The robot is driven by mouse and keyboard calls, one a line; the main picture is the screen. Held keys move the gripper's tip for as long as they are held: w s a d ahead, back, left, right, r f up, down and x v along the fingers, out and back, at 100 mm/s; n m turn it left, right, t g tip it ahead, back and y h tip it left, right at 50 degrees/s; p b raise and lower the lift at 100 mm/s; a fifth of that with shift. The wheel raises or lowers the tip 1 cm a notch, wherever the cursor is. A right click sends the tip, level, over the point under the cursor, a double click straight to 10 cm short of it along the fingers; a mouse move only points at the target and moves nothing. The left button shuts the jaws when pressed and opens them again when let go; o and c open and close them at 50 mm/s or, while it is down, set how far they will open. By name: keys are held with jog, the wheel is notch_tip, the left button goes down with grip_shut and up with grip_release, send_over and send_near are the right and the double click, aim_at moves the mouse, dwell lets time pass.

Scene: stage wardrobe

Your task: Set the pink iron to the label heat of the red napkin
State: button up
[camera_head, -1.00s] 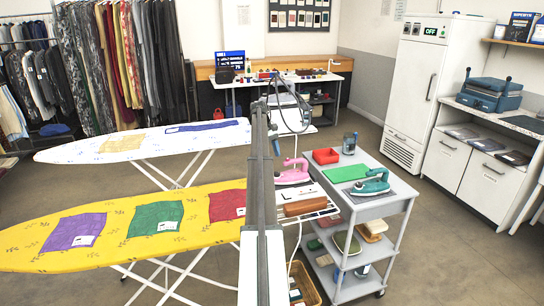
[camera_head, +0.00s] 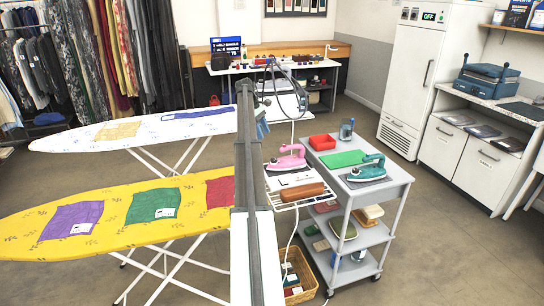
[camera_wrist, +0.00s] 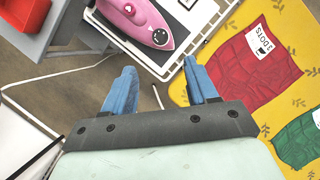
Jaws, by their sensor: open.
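The pink iron (camera_head: 287,158) sits on the white wire rest (camera_head: 302,203) at the right end of the yellow ironing board. In the head view the red napkin (camera_head: 219,192) is partly hidden by my arm. My gripper (camera_wrist: 163,88) is open and empty, its blue fingers apart, short of the iron.
A green napkin (camera_head: 153,205) and a purple napkin (camera_head: 72,220) lie on the yellow board (camera_head: 115,245). A grey cart (camera_head: 378,197) beside the rest bears a teal iron (camera_head: 366,168), a green cloth (camera_head: 343,158) and a red box (camera_head: 322,142). A brown block (camera_head: 296,192) lies on the rest.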

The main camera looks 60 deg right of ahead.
aim_at(274, 159)
jog(key=x, duration=1.2)
jog(key=shift+f, duration=0.25)
jog(key=shift+c, duration=0.4)
jog(key=c, duration=1)
jog(key=shift+d+m+y, duration=0.15)
jog(key=shift+m+y, duration=0.35)
jog(key=shift+m, duration=0.6)
jog(key=shift+m+y, duration=0.4)
jog(key=shift+m, duration=0.8)
jog(key=o, duration=1.1)
jog(key=shift+r, duration=0.1)
